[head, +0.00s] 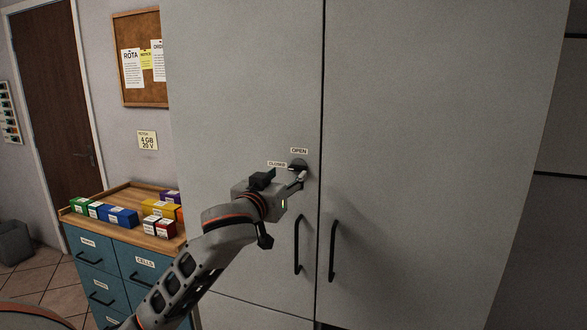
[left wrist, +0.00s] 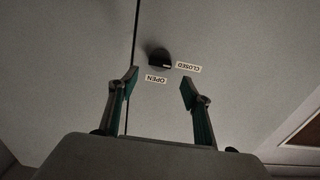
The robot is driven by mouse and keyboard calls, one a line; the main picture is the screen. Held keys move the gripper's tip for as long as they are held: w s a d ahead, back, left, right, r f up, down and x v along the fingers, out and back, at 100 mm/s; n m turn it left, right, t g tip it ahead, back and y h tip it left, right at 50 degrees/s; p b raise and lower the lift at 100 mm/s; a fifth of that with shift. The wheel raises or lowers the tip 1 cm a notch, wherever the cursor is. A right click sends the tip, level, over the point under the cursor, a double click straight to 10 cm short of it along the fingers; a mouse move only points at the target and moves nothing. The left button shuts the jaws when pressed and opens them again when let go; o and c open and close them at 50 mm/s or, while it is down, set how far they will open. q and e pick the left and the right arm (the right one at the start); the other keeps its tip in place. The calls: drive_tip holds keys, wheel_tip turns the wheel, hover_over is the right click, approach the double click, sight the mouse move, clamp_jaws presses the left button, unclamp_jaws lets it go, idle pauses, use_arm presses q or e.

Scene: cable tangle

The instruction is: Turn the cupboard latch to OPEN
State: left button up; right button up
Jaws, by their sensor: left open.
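The cupboard latch (head: 298,164) is a small dark round knob on the left door, close to the gap between the doors. A CLOSED label (head: 277,163) is on its left and an OPEN label (head: 299,151) is above it. In the left wrist view, which is upside down, the white mark on the latch (left wrist: 159,58) points toward the CLOSED label (left wrist: 188,67). My left gripper (head: 301,178) is open and empty in front of the door, just below the latch. Its fingers (left wrist: 160,82) are spread, with the latch beyond their tips. My right gripper is not in view.
Two black door handles, left (head: 298,244) and right (head: 333,250), hang below the latch. A blue drawer unit (head: 112,262) with several coloured boxes on its wooden top stands at the left. The door face around the latch is otherwise clear.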

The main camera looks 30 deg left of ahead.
sight(296, 168)
use_arm(q)
drive_tip(key=x, duration=0.6)
drive_tip(key=shift+w+f+p, duration=0.1)
drive_tip(key=shift+w+p, duration=0.05)
drive_tip(key=shift+p, duration=0.15)
drive_tip(key=c, duration=1.1)
